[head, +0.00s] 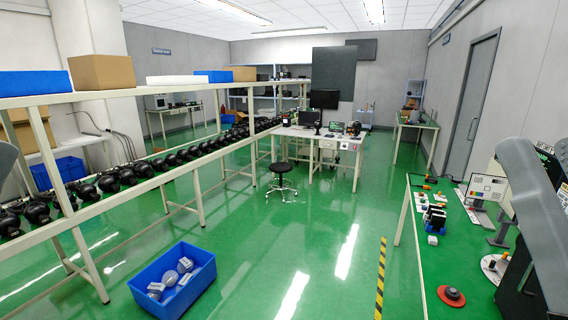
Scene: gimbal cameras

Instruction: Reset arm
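A grey link of my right arm (535,185) enters at the right edge of the head view, over the green workbench. A black part (518,280) below it seems to belong to the same arm. Its fingers cannot be made out, so I cannot tell whether the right gripper is open or shut. A small piece of my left arm (6,158) shows at the left edge. My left gripper is out of the picture.
The green workbench (452,262) at right holds small devices, a white test chart (487,187) and a red-brown disc (451,296). A blue bin (140,290) with several white-grey gimbal cameras (184,265) stands on the floor. A long rack (170,185) holds several black cameras. A stool (281,168) stands mid-room.

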